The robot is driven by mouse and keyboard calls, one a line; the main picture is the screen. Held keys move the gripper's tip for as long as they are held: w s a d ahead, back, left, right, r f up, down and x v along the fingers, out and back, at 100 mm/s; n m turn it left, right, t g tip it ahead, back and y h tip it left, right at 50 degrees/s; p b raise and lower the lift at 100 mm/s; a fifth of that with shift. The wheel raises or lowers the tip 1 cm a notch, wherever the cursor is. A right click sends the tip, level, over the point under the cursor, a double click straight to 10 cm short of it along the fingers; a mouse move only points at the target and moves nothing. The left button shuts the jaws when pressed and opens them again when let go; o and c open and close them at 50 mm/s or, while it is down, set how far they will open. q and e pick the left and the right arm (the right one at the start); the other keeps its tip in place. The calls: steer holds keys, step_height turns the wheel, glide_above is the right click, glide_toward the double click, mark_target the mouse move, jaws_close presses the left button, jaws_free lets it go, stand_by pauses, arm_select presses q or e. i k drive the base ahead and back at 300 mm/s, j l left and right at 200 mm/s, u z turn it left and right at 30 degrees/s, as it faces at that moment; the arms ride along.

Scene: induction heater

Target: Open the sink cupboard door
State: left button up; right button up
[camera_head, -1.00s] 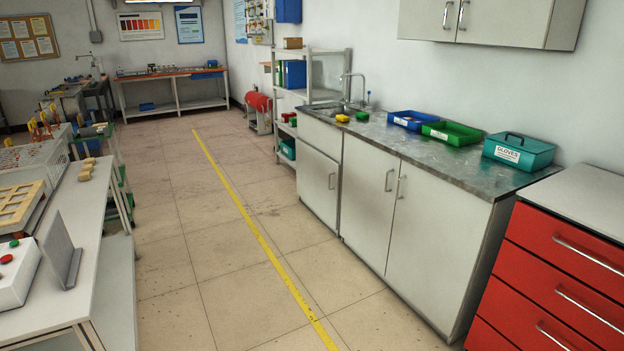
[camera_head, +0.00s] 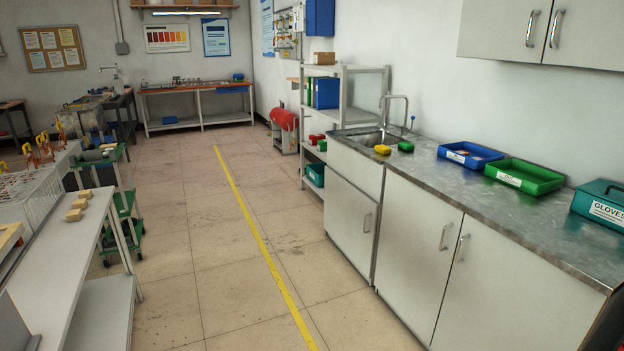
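The sink cupboard door (camera_head: 348,222) is a pale grey panel below the sink (camera_head: 372,138), at the far end of the counter on the right. It looks shut. A curved faucet (camera_head: 394,106) rises behind the sink. Neither of my grippers shows in the head view.
Pale double doors (camera_head: 418,240) with upright handles continue the counter nearer to me. Yellow and green sponges (camera_head: 382,149), a blue tray (camera_head: 470,154) and a green tray (camera_head: 524,177) sit on top. The floor aisle (camera_head: 215,235) is clear. A white table (camera_head: 75,240) stands left.

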mark_target(350, 216)
steer(key=i, duration=2.1)
